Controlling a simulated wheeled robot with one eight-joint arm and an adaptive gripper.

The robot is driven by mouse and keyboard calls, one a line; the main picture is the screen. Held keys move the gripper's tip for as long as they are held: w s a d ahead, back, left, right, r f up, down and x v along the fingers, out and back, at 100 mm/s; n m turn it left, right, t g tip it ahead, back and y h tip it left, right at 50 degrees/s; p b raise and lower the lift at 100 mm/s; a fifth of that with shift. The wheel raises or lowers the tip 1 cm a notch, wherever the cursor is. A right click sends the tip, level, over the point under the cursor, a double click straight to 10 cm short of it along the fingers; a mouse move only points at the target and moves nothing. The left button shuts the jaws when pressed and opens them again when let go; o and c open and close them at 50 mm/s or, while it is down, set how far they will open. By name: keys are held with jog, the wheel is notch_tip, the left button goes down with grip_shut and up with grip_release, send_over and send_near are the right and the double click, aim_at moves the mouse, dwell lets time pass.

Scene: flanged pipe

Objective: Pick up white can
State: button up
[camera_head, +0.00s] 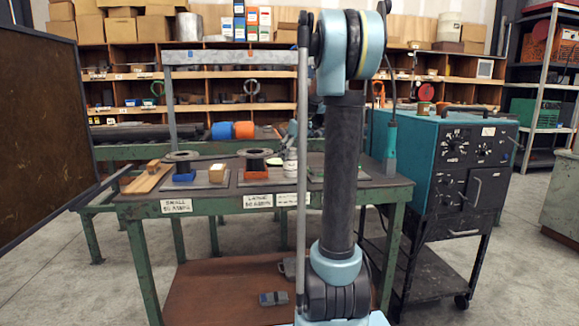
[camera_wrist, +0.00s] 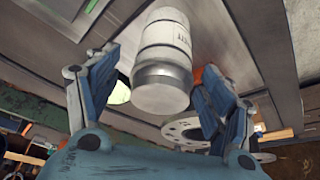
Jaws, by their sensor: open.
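The white can (camera_wrist: 166,60) is in the wrist view, at the upper middle, with a grey lower part towards me and some print on its side. My gripper (camera_wrist: 160,95) is open, with one blue finger to the left of the can and one to the right. I cannot tell whether either finger touches the can. In the head view the can (camera_head: 290,161) is a small white bottle-like shape on the green table (camera_head: 240,209), just left of my arm. My gripper is mostly hidden behind my arm there.
Two flanged pipe pieces (camera_head: 183,165) (camera_head: 255,164) stand on plates left of the can. A flange (camera_wrist: 188,131) shows near the right finger in the wrist view. A teal machine (camera_head: 440,165) stands right of the table.

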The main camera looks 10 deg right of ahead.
aim_at(288, 163)
jog(key=shift+x, duration=2.65)
jog(key=c, duration=1.4)
